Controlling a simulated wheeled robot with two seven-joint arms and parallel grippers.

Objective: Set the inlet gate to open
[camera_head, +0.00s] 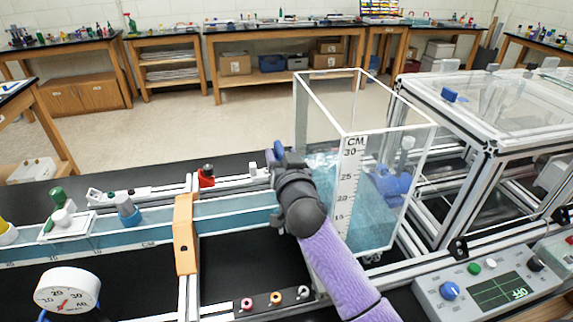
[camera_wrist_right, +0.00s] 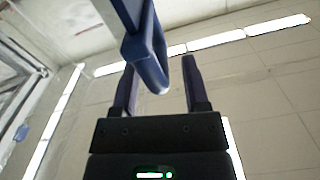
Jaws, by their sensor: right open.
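My right gripper (camera_head: 272,155) is at the left side of the clear water tank (camera_head: 347,190), above the end of the water channel (camera_head: 235,212). In the right wrist view its two dark fingers (camera_wrist_right: 160,85) are apart. A blue loop-shaped handle (camera_wrist_right: 150,55) on a bar shows at the fingers, partly overlapping the left one; I cannot tell whether they touch. It may be the inlet gate's handle, but the gate itself is hidden behind my arm in the head view, so its setting does not show. My left gripper is not in view.
A control box (camera_head: 487,293) with a blue knob and a screen is at the lower right. A round dial gauge (camera_head: 67,291) stands at the lower left. An orange bracket (camera_head: 185,234) crosses the channel. An extrusion frame (camera_head: 487,150) stands right of the tank.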

